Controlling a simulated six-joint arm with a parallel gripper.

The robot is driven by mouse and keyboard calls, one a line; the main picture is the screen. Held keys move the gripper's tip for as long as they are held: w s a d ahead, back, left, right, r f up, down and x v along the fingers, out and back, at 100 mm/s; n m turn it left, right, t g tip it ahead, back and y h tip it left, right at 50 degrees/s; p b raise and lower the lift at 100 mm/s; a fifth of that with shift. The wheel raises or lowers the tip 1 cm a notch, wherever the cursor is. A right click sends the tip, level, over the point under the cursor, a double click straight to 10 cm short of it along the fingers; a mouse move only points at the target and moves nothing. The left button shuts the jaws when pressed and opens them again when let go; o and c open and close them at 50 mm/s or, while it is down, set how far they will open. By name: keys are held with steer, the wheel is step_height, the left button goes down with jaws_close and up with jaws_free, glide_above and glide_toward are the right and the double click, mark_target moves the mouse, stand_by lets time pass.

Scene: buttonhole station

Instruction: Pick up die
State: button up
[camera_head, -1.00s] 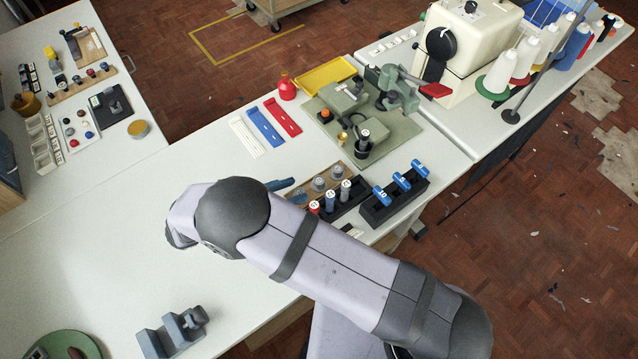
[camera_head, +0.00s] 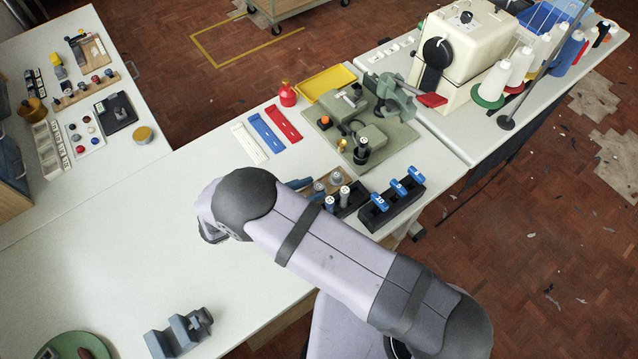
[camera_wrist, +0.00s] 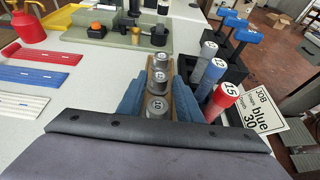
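Several grey dies with numbered tops stand in a row on a wooden rack (camera_head: 346,175); one grey die (camera_head: 337,177) shows at its far end in the head view. In the wrist view, the nearest die (camera_wrist: 156,106) stands between the two blue fingers of my gripper (camera_wrist: 160,92), with others (camera_wrist: 158,77) beyond it. My gripper is open, one finger on each side of the rack's near part. Whether a finger touches the die cannot be told. In the head view my arm hides most of the gripper.
A black rack of numbered cylinders, red (camera_wrist: 221,97), blue (camera_wrist: 212,74) and grey, stands close on the right. Beyond is a black block with blue-handled tools (camera_head: 390,206). A job card (camera_wrist: 262,110) lies nearby. The green press base (camera_head: 385,140) is behind; coloured strips (camera_head: 266,132) lie left.

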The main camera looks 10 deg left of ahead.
steer(key=shift+x, duration=0.85)
jaws_close()
steer(key=shift+r, duration=0.1)
step_height(320, 180, up, 10)
steer(key=b, duration=0.2)
